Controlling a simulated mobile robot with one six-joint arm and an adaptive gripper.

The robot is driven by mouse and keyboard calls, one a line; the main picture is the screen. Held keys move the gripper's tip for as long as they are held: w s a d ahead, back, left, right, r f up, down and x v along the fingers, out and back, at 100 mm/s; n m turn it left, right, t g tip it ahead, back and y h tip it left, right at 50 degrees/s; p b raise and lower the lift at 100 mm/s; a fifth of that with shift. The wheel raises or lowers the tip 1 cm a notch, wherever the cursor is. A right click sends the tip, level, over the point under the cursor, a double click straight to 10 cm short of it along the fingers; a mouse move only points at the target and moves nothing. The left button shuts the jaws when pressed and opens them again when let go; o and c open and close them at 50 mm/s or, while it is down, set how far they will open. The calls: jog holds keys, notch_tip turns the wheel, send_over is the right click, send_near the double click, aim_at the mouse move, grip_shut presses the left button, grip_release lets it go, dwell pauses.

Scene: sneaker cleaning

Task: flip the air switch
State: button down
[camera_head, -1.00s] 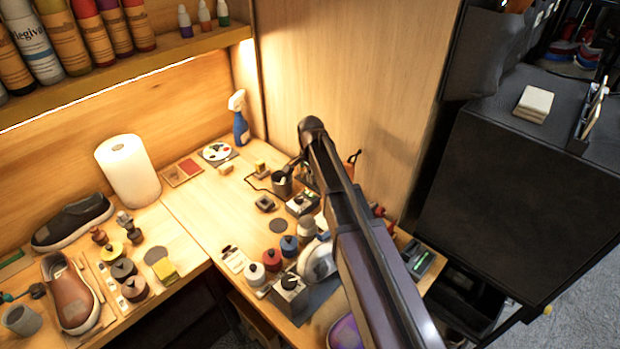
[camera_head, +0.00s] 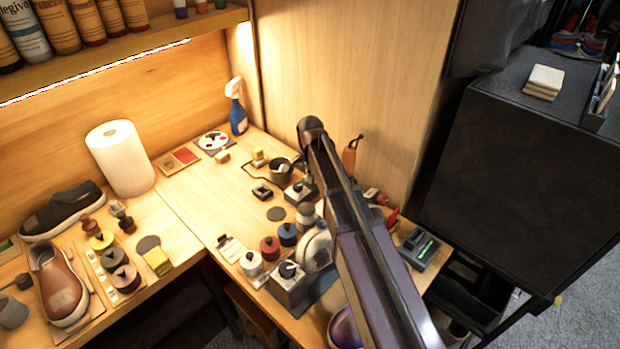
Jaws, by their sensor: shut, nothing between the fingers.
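No part is marked as the air switch, and I cannot tell which one it is. A grey metal box with a black knob (camera_head: 288,272) stands near the front edge of the bench. A small dark switch-like block (camera_head: 262,191) lies further back. A light box with a dark top (camera_head: 297,193) sits beside my arm, partly covered by it. A dark device with a green light (camera_head: 421,248) is to the right of my arm. My arm crosses the right part of the bench from the lower right. My gripper is not visible; the arm hides the area behind it.
The wooden bench (camera_head: 205,205) holds red and blue jars, a dark cup (camera_head: 279,169), a blue spray bottle (camera_head: 237,112), a paper roll (camera_head: 120,158) and shoes. A black cabinet (camera_head: 530,165) stands right. The bench's middle back is fairly clear.

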dwell(0.3)
jog(key=shift+s+f, duration=0.1)
jog(key=shift+f, duration=0.15)
jog(key=shift+r, duration=0.1)
jog(key=shift+w+a, duration=0.1)
jog(key=shift+w, duration=0.1)
jog(key=shift+w+a+r, duration=0.2)
jog(key=shift+w+a, duration=0.2)
jog(key=shift+r+p, duration=0.2)
jog(key=shift+p, duration=0.1)
dwell(0.4)
notch_tip(320, 180, up, 13)
jog(key=s+d+p, duration=0.1)
jog(key=p, duration=1.2)
jog(key=shift+s+d+r, duration=0.2)
jog(key=shift+s+d, duration=0.15)
jog(key=shift+s, duration=0.05)
